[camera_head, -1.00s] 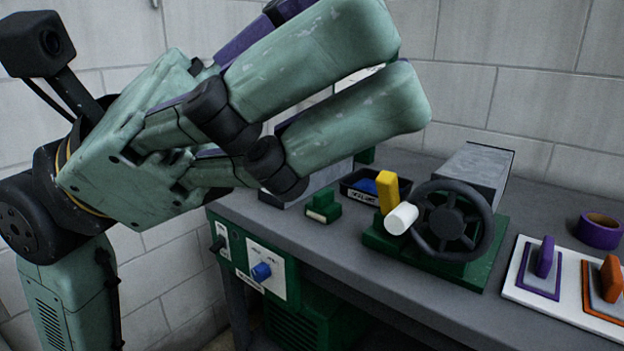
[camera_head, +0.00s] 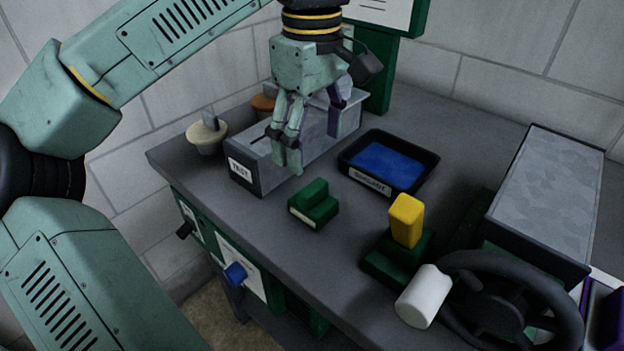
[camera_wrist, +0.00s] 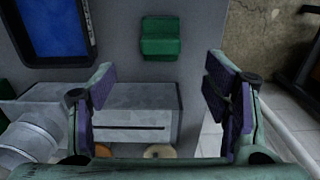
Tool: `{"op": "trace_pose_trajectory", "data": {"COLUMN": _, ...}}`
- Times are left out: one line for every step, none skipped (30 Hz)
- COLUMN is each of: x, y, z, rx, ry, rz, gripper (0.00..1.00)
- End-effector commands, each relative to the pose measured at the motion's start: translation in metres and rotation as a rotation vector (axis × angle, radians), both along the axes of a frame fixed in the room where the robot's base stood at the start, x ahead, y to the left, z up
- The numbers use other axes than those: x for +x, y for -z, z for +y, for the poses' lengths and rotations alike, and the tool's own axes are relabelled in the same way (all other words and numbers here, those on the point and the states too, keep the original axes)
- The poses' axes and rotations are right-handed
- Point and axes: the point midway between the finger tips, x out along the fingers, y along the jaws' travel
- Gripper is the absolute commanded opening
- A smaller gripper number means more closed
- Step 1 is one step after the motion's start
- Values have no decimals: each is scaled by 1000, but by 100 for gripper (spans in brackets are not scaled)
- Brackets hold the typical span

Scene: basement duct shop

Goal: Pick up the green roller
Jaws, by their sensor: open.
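The one loose green piece, which I take for the green roller (camera_head: 314,204), is a small stepped block with a pale front strip. It rests on the grey bench between the TEST box and the bench's front edge. It also shows at the top middle of the wrist view (camera_wrist: 160,38). My gripper (camera_head: 286,158) points down over the grey TEST box, behind and left of the green piece in the head view. In the wrist view my gripper (camera_wrist: 163,90) has its purple-padded fingers wide apart with nothing held between them; the green piece lies beyond the fingertips.
The grey TEST box (camera_head: 245,180) lies under my gripper. A black sealant tray (camera_head: 345,170) with blue contents stands right of it. A pale round cup (camera_head: 207,136) is at the left. A yellow block (camera_head: 406,220), white cylinder (camera_head: 423,297) and dark handwheel (camera_head: 500,305) stand at the right.

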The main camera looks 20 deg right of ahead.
Motion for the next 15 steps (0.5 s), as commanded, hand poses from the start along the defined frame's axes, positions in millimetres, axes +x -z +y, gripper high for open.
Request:
{"op": "trace_pose_trajectory", "data": {"x": 1, "y": 6, "z": 1, "rx": 8, "ry": 1, "rz": 2, "gripper": 70}}
{"op": "trace_pose_trajectory", "data": {"x": 1, "y": 10, "z": 2, "rx": 11, "ry": 2, "rz": 1, "gripper": 70}}
{"op": "trace_pose_trajectory", "data": {"x": 0, "y": 17, "z": 2, "rx": 10, "ry": 2, "rz": 3, "gripper": 70}}
{"op": "trace_pose_trajectory", "data": {"x": 0, "y": 22, "z": 1, "rx": 9, "ry": 3, "rz": 4, "gripper": 70}}
{"op": "trace_pose_trajectory", "data": {"x": 0, "y": 27, "z": 1, "rx": 7, "ry": 4, "rz": 4, "gripper": 70}}
{"op": "trace_pose_trajectory", "data": {"x": 0, "y": 33, "z": 1, "rx": 7, "ry": 3, "rz": 4, "gripper": 70}}
{"op": "trace_pose_trajectory", "data": {"x": 0, "y": 38, "z": 1, "rx": 7, "ry": 2, "rz": 4, "gripper": 70}}
{"op": "trace_pose_trajectory", "data": {"x": 0, "y": 42, "z": 1, "rx": 7, "ry": 1, "rz": 2, "gripper": 70}}
{"op": "trace_pose_trajectory", "data": {"x": 0, "y": 46, "z": 1, "rx": 6, "ry": 1, "rz": 2, "gripper": 70}}
{"op": "trace_pose_trajectory", "data": {"x": 0, "y": 49, "z": 1, "rx": 6, "ry": 1, "rz": 2, "gripper": 70}}
{"op": "trace_pose_trajectory", "data": {"x": 0, "y": 51, "z": 1, "rx": 6, "ry": 2, "rz": 2, "gripper": 70}}
{"op": "trace_pose_trajectory", "data": {"x": 0, "y": 53, "z": 1, "rx": 7, "ry": 1, "rz": 1, "gripper": 70}}
{"op": "trace_pose_trajectory", "data": {"x": 0, "y": 55, "z": 1, "rx": 6, "ry": 1, "rz": 0, "gripper": 70}}
{"op": "trace_pose_trajectory", "data": {"x": 0, "y": 56, "z": 1, "rx": 7, "ry": 1, "rz": 1, "gripper": 70}}
{"op": "trace_pose_trajectory", "data": {"x": 0, "y": 60, "z": 1, "rx": 6, "ry": 0, "rz": 2, "gripper": 70}}
